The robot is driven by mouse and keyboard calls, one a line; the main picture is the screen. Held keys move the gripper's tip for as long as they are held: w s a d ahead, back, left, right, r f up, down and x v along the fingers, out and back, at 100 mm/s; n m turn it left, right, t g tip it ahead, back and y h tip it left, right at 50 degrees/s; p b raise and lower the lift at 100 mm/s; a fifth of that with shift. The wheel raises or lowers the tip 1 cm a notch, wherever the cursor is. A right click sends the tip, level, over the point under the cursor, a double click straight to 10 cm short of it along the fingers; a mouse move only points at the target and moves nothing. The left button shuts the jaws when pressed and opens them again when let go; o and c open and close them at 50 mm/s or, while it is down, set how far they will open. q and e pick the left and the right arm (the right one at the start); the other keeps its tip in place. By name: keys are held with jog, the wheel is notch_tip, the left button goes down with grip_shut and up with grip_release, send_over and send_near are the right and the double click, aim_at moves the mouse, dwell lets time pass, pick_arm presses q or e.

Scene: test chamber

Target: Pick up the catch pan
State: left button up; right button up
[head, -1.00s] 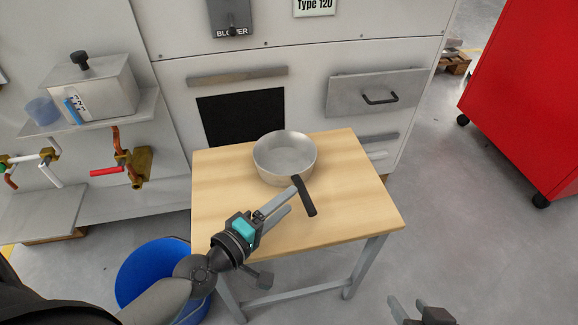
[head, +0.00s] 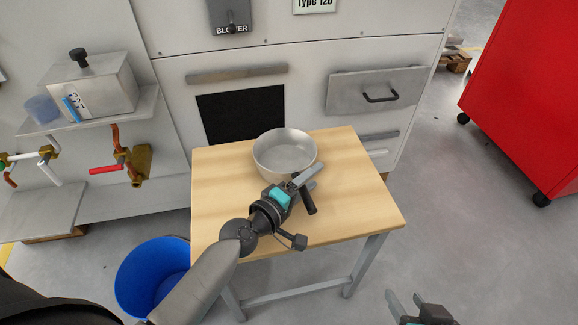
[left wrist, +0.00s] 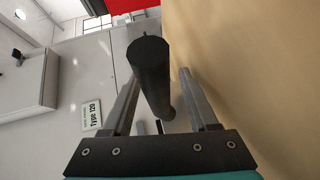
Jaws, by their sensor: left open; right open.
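The catch pan (head: 285,152) is a round, shallow metal pan with a dark handle (head: 307,200). It stands upright on the wooden table, its handle pointing toward the front right. My left gripper (head: 312,175) is open at the handle, with its fingers near the pan's front rim. In the left wrist view the dark handle (left wrist: 152,78) lies between the two open fingers, and I see no clear grip on it. My right gripper (head: 408,306) is open and empty at the bottom edge, in front of the table to the right, partly out of frame.
The wooden table (head: 222,185) has bare room left and right of the pan. A grey cabinet with a drawer (head: 372,92) stands behind it. A blue bucket (head: 150,275) is at the table's left front. A red cabinet (head: 530,90) stands far right.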

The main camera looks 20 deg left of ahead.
pick_arm(q)
grip_shut()
dwell(0.4)
dwell(1.0)
